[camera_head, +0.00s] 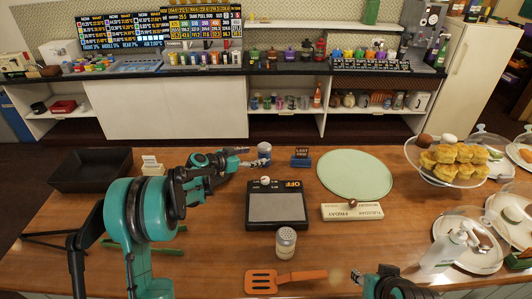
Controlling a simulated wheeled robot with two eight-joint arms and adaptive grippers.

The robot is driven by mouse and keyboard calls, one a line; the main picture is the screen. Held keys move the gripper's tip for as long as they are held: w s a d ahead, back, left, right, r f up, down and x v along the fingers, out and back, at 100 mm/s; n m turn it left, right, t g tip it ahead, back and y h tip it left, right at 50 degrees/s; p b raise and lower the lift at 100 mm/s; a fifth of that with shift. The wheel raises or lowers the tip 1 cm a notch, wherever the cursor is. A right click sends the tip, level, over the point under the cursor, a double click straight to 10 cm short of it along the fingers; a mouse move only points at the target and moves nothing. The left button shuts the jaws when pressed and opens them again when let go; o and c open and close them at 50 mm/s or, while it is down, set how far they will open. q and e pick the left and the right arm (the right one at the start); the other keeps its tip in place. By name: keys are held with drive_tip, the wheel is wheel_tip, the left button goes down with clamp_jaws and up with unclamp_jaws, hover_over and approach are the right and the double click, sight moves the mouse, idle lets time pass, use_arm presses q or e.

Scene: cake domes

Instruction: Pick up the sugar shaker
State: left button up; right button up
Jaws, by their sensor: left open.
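A small shaker (286,243) with a pale, dotted top stands upright on the wooden table in front of the dark scale-like device; it looks like the sugar shaker.
The dark device (277,207) lies between my left gripper and the shaker. An orange spatula (285,280) lies in front of the shaker.

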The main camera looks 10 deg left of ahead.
sight(260, 154)
use_arm(q)
drive_tip(key=x, duration=0.2)
drive_tip(key=b+x, duration=0.1)
drive_tip(key=x, duration=0.1)
drive_tip(key=b+x, duration=0.1)
drive_tip(key=x, duration=0.1)
drive_tip(key=shift+w+d+r, duration=0.1)
drive_tip(key=shift+w+d, duration=0.2)
drive_tip(key=shift+w, duration=0.05)
use_arm(e)
wheel_tip(260, 154, down, 3)
drive_tip(key=shift+r, duration=0.2)
use_arm(q)
drive_tip(key=shift+s+r, duration=0.1)
drive_tip(key=shift+c, duration=0.3)
use_arm(e)
drive_tip(key=shift+r, duration=0.1)
use_arm(q)
drive_tip(key=c, duration=1.3)
